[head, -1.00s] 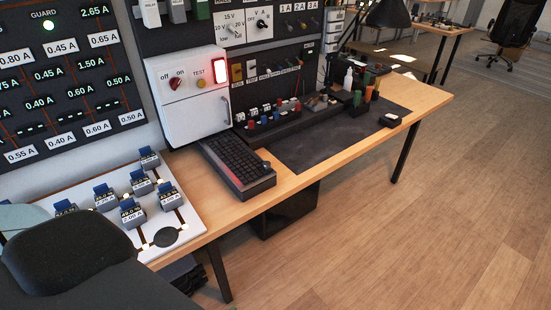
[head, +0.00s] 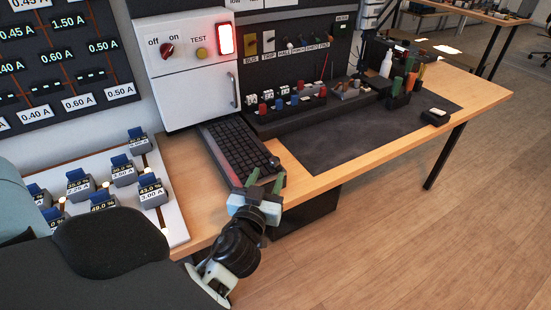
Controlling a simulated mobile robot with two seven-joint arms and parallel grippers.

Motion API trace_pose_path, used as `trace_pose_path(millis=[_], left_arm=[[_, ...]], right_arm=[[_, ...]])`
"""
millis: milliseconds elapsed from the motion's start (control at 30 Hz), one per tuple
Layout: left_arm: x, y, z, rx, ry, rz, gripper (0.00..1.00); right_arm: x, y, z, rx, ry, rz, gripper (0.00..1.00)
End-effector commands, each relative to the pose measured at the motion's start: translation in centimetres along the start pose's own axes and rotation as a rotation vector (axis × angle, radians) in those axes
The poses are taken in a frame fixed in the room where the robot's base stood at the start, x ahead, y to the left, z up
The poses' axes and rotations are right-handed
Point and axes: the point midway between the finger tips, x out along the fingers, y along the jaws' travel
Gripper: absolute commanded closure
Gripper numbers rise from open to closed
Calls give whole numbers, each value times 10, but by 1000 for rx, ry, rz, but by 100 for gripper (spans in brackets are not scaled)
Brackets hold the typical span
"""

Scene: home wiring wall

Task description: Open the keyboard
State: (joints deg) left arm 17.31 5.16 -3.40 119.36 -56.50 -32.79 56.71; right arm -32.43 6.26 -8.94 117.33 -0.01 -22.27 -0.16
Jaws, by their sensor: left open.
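The keyboard (head: 236,152) is a dark slab with rows of keys, lying on the wooden table below the white cabinet. Its near end is partly hidden by my left gripper. My left gripper (head: 265,180) has green fingers, spread apart with nothing seen between them. It is at the near end of the keyboard, close to a dark round knob there (head: 273,162). I cannot tell whether the fingers touch the keyboard. My right gripper does not show.
A white cabinet (head: 187,95) with a red-lit switch stands behind the keyboard. A white board (head: 172,215) with several meter blocks lies at left. A dark mat (head: 345,140) covers the table at right, with a rack of coloured pieces (head: 290,117) behind it.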

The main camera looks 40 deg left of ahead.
Motion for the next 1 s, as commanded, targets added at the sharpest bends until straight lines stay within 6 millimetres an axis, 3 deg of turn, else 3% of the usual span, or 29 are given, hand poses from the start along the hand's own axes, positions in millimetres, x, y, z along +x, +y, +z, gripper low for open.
trace_pose_path(millis=[500,900,1000], left_arm=[[66,0,-1,2,1,1,55],[73,0,0,1,-1,1,55],[73,0,0,1,-1,1,68]], right_arm=[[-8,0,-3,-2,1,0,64],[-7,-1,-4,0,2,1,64],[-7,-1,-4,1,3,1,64]])
